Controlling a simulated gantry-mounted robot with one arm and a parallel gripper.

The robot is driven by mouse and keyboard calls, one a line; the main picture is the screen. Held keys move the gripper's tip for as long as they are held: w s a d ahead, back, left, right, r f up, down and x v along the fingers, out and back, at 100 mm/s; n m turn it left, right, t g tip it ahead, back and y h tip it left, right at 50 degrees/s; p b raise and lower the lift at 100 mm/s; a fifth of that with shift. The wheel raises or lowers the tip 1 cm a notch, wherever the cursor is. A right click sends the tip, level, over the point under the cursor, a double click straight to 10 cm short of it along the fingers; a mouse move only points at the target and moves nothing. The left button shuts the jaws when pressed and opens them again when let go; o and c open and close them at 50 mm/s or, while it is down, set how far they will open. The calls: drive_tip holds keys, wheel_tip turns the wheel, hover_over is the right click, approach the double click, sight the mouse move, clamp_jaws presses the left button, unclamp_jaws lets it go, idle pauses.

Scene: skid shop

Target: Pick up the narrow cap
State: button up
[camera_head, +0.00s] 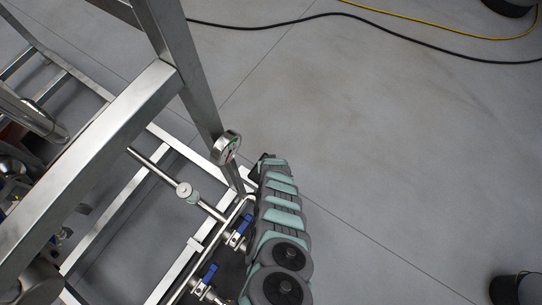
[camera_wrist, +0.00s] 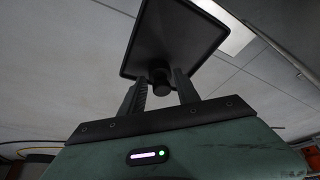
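In the wrist view my gripper (camera_wrist: 160,84) shows two dark fingers standing apart. A short dark round knob (camera_wrist: 161,87) sits between them, with what looks like a narrow gap on each side. Behind the knob is a dark square plate with a raised rim (camera_wrist: 219,36), tilted in the picture. I cannot tell whether the knob or plate is the narrow cap. In the head view my grey-green arm reaches up beside the steel frame, and my fingers cannot be made out there. No other cap is clear.
A steel skid frame (camera_head: 110,135) fills the left of the head view, with a round gauge (camera_head: 226,148) and blue-handled valves (camera_head: 238,233) close to my arm. Black (camera_head: 290,22) and yellow (camera_head: 440,27) cables cross the floor. The floor at right is mostly clear.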

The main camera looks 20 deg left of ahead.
drive_tip(key=shift+b+x, duration=0.7)
drive_tip(key=shift+x, duration=0.45)
drive_tip(key=shift+r, duration=0.1)
clamp_jaws()
